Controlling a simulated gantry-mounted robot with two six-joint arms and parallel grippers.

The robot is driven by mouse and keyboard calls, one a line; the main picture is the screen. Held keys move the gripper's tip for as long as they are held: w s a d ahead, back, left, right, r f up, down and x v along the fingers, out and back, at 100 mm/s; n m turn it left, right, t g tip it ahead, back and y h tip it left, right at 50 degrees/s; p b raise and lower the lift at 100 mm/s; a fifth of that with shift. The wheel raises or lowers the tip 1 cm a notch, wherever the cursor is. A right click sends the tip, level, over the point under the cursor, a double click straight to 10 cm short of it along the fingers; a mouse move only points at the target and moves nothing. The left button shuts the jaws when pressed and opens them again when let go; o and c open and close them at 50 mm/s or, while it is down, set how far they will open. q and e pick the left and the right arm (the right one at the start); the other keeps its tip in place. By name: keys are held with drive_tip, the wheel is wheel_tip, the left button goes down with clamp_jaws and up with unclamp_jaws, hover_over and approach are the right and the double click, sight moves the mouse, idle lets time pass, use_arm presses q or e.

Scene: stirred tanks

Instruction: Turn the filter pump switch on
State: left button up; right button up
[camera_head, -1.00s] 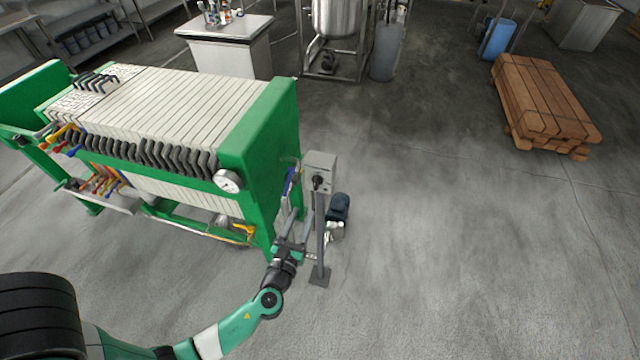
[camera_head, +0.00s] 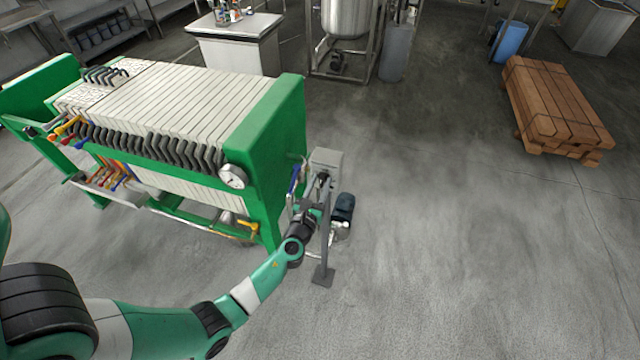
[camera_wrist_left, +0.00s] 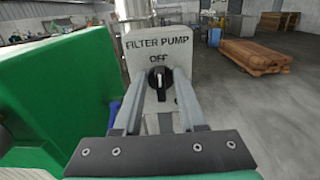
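The filter pump switch box (camera_head: 327,158) is grey and stands on a thin post beside the green filter press. In the left wrist view its panel (camera_wrist_left: 158,47) reads "FILTER PUMP" and "OFF". Its black rotary knob (camera_wrist_left: 159,78) has a pale mark pointing up, toward "OFF". My left gripper (camera_wrist_left: 159,82) is open, with one finger on each side of the knob in that view. Whether the fingers touch the knob I cannot tell. In the head view the left gripper (camera_head: 317,189) is right in front of the box and partly covers the knob. My right gripper is not in view.
The green filter press (camera_head: 272,150) with pale plates stands close left of the post. A dark blue pump motor (camera_head: 343,207) sits on the floor behind the post. A wooden stack (camera_head: 555,105) lies at the far right. The floor between is clear.

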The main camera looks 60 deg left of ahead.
use_arm(q)
clamp_jaws()
drive_tip(key=shift+n, duration=0.4)
drive_tip(key=n+b, duration=0.2)
drive_tip(key=n, duration=0.3)
drive_tip(key=n+b, duration=0.3)
drive_tip(key=n, duration=0.3)
drive_tip(key=f+n+b, duration=0.1)
drive_tip(key=n+b, duration=0.2)
drive_tip(key=n, duration=0.3)
drive_tip(key=shift+s+a, duration=0.4)
idle(0.4)
drive_tip(key=shift+o, duration=0.9)
unclamp_jaws()
